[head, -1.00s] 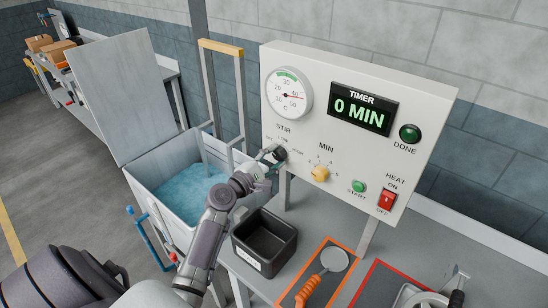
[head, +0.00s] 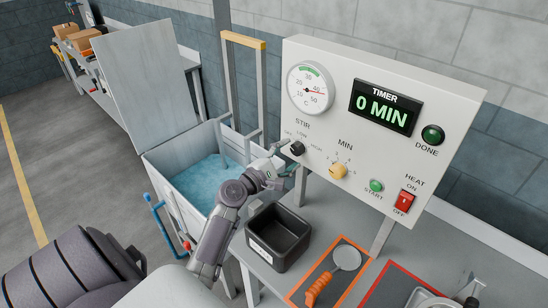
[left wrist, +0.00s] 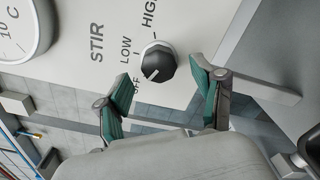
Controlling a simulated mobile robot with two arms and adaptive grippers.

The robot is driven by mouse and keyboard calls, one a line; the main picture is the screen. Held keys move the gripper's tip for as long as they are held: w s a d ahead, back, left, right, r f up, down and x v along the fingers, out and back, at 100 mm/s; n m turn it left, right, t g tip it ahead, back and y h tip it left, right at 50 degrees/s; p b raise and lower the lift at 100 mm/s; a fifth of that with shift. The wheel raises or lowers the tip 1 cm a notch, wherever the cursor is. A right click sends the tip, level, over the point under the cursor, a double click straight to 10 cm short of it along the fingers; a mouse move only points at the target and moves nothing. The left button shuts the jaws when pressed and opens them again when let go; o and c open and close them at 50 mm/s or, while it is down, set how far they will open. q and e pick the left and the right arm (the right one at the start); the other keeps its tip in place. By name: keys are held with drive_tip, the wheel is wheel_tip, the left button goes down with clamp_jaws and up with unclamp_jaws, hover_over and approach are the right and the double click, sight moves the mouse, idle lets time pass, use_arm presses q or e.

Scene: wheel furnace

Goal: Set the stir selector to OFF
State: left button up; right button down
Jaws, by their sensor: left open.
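The stir selector is a black round knob (head: 297,148) on the white control panel (head: 455,105), below the STIR label. In the left wrist view the knob (left wrist: 158,62) shows whole, with a white mark that points down-left toward the OFF label (left wrist: 137,86). The LOW and HIGH labels lie farther round it. My left gripper (head: 282,172) is just below and left of the knob in the head view. In the left wrist view its two green-padded fingers (left wrist: 165,104) are spread apart with nothing between them, clear of the knob. My right gripper is not in view.
The panel also has a dial (head: 311,88), a timer display (head: 385,107) reading 0 MIN, a MIN knob (head: 339,171), a START button (head: 376,186) and a red heat switch (head: 403,201). A black bin (head: 278,238) stands below. A blue-filled tank (head: 160,175) is at left.

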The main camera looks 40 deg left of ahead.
use_arm(q)
drive_tip(key=s, duration=1)
drive_tip(key=shift+a, duration=0.35)
drive_tip(key=shift+s, duration=0.1)
